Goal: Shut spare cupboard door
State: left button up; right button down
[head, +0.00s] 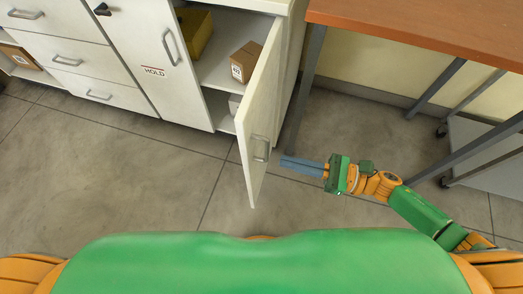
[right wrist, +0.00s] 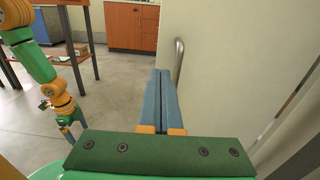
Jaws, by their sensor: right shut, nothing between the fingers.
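The cream cupboard door (head: 262,95) stands wide open, swung out from its right-hand hinge side towards me. Its grey bar handle (head: 261,148) is on the face turned to the right; the handle also shows in the right wrist view (right wrist: 179,62). My right gripper (head: 284,162) is shut and empty, its blue fingers pointing left at this face, just right of the handle. In the right wrist view its fingers (right wrist: 161,75) lie close beside the door panel; contact cannot be told. My left arm (right wrist: 42,70) shows at the left there; its finger state is unclear.
Inside the open cupboard are a brown box (head: 246,62), a yellow bin (head: 196,32) and a partly hidden pale item. A closed door marked HOLD (head: 155,72) and drawers stand to the left. A wooden-topped table (head: 430,28) stands right. The floor (head: 120,170) left of the door is clear.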

aim_at(248, 152)
jog(key=p+x, duration=0.1)
jog(key=x, duration=0.6)
jog(key=shift+w+a, duration=0.1)
